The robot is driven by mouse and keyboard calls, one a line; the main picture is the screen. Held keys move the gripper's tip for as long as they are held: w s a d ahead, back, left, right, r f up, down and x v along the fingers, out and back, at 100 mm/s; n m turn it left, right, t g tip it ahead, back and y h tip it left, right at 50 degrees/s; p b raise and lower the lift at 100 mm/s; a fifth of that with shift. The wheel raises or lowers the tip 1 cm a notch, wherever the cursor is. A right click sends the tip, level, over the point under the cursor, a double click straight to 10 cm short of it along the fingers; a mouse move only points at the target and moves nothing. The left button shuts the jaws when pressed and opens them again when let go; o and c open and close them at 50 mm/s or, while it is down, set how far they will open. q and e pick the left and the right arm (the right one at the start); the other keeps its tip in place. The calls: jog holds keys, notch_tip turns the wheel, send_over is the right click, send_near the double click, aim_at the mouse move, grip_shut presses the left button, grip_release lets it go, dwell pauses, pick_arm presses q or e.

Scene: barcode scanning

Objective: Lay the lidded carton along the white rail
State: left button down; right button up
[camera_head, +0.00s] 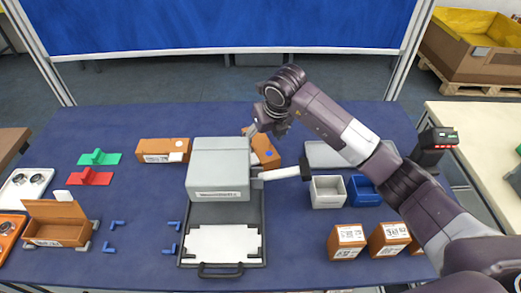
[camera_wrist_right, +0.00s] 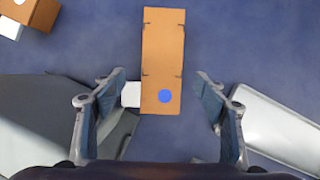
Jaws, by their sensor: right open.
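My left gripper is not seen.
The grey machine (camera_head: 220,165) stands close to the left. Another carton (camera_head: 160,150) lies beyond it, and an open-lidded box (camera_head: 62,222) stands far left. A grey bin (camera_head: 328,192), a blue bin (camera_head: 363,191) and small cartons (camera_head: 346,241) are to the right.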

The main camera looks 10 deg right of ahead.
aim_at(261, 143)
jog(key=p+x, duration=0.1)
jog(key=x, duration=0.1)
jog(key=p+x, duration=0.1)
jog(key=x, duration=0.1)
jog(key=shift+w+f, duration=0.2)
jog(key=shift+w, duration=0.3)
jog(key=shift+w+f, duration=0.15)
jog(key=shift+f, duration=0.2)
jog(key=shift+r, duration=0.1)
jog(key=c, duration=1.4)
jog(key=shift+o, duration=0.2)
